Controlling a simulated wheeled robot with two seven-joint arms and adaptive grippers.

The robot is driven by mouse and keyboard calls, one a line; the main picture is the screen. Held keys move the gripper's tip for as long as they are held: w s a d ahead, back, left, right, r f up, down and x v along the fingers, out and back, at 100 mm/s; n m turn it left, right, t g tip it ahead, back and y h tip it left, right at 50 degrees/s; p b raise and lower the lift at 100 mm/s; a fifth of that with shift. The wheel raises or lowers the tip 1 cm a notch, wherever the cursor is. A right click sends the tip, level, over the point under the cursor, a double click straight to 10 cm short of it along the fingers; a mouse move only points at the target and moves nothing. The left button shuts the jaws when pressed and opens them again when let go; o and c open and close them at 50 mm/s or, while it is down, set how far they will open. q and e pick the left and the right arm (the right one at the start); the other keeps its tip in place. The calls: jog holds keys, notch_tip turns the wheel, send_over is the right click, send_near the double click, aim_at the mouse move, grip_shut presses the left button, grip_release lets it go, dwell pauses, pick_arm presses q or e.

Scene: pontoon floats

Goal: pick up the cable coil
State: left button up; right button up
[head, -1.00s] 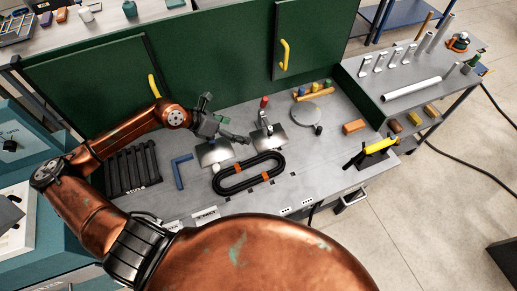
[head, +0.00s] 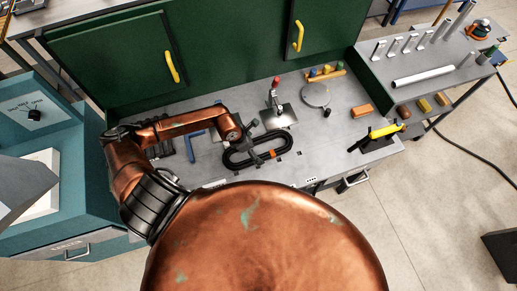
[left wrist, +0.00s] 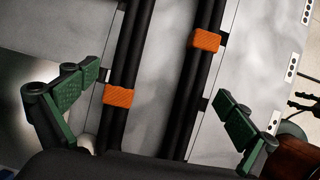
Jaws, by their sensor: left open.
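The cable coil (head: 236,163) is a flat black oval loop with orange bands, lying on the grey workbench. In the left wrist view the coil's two long black runs (left wrist: 131,50) pass between the spread green-padded fingers of my left gripper (left wrist: 158,88). One orange band (left wrist: 118,97) is near the left finger, another (left wrist: 207,40) is farther up. The gripper is open and holds nothing. My right gripper is not in view.
A blue hex key (head: 194,146) lies left of the coil. A metal plate with a red-topped clamp (head: 280,116) stands behind it on the right. A yellow-handled tool (head: 385,131) and an orange block (head: 361,111) are farther right. Green cabinet doors (head: 110,62) rise behind the bench.

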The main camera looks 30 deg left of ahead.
pick_arm(q)
jog(key=shift+w+d+f, duration=0.15)
jog(key=shift+f, duration=0.35)
jog(key=shift+r, duration=0.15)
jog(key=c, duration=1.8)
